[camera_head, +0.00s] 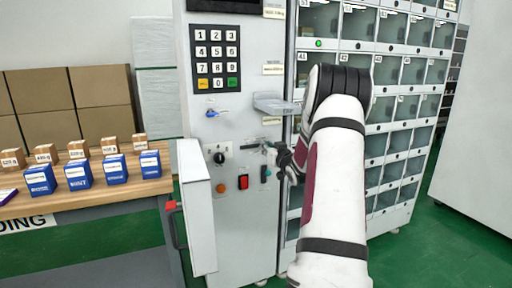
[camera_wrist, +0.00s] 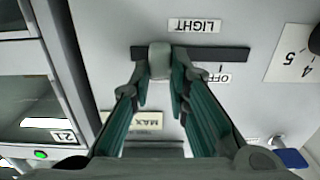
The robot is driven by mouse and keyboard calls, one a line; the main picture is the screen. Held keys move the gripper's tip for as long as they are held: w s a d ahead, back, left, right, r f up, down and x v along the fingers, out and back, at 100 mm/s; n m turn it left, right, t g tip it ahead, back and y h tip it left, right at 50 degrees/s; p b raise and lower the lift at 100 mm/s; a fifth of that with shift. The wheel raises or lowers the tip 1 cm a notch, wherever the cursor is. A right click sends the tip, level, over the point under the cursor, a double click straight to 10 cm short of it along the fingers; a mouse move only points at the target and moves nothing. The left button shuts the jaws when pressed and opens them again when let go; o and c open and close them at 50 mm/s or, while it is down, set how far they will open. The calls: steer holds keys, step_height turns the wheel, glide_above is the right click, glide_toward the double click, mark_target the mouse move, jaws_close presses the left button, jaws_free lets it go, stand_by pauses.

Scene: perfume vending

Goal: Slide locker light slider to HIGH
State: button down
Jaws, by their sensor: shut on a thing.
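The light slider's pale grey knob (camera_wrist: 160,60) stands on a dark horizontal track (camera_wrist: 215,54) in the wrist view, near the track's left end. An upside-down LIGHT label (camera_wrist: 194,25) is above the track and an OFF label (camera_wrist: 218,77) is below, right of the knob. A label reading MAX (camera_wrist: 135,121) shows lower left, partly behind a finger. My gripper (camera_wrist: 160,72) is shut on the knob, one fingertip on each side. In the head view my gripper (camera_head: 277,150) is at the control panel (camera_head: 235,120); the knob is hidden there.
A red switch (camera_head: 243,182) and a black knob (camera_head: 219,158) are nearby. Lockers (camera_head: 395,110) stand right. An open panel door (camera_head: 198,205) juts out left, beside a table with boxes (camera_head: 112,168).

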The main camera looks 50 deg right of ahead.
steer(key=shift+s+d, duration=0.2)
steer(key=shift+d, duration=0.1)
steer(key=c, duration=1.5)
jaws_free()
steer(key=shift+d, duration=0.1)
steer(key=v, duration=1.2)
steer(key=shift+s, duration=0.1)
